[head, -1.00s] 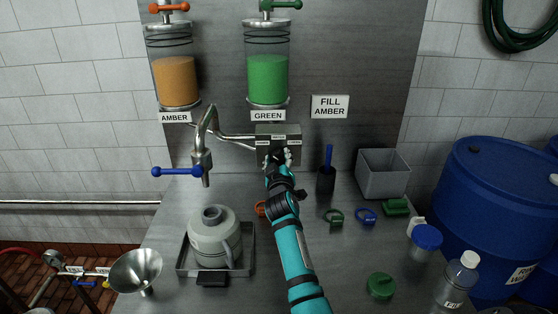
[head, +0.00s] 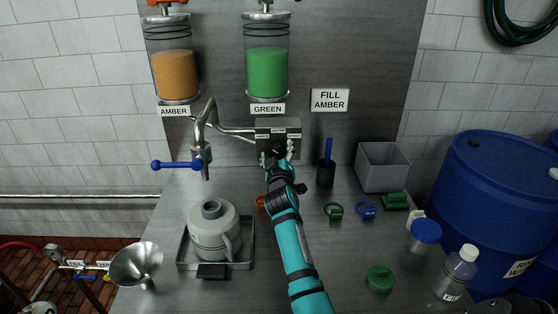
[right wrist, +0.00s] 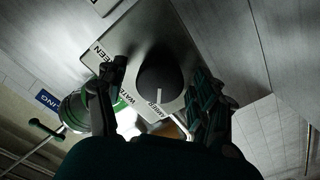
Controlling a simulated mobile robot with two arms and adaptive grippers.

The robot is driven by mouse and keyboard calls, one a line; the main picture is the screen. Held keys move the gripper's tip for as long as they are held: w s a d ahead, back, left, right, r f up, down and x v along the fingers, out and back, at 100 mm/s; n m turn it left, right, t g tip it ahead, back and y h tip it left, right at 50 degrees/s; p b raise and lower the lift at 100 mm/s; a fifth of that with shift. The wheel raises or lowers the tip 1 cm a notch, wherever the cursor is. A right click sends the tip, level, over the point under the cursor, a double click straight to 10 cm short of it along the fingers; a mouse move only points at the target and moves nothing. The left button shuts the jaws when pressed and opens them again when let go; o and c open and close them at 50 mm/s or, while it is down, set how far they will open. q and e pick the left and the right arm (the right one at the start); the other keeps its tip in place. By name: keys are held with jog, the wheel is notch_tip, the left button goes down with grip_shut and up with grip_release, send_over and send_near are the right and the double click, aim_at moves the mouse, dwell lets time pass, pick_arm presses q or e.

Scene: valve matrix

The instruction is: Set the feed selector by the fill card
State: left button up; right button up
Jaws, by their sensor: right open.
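The selector box (head: 262,128) is grey, fixed to the back panel, with three small labels along its top. The right wrist view shows its dark round knob (right wrist: 157,75); the white mark on it points toward the AMBER label (right wrist: 156,113), away from WATER and GREEN. The fill card (head: 330,100) reads "FILL AMBER". My right gripper (head: 277,152) is open in front of the box. In the right wrist view its fingers (right wrist: 155,92) are spread on either side of the knob, seemingly clear of it. My left gripper is not in view.
Amber (head: 175,75) and green (head: 267,72) tanks hang above. A spout with a blue lever (head: 176,165) is left of the box. A grey jug (head: 213,229) stands on a tray below.

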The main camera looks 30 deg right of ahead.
jog(key=v, duration=1.1)
jog(key=shift+s, duration=0.35)
jog(key=shift+a, duration=0.1)
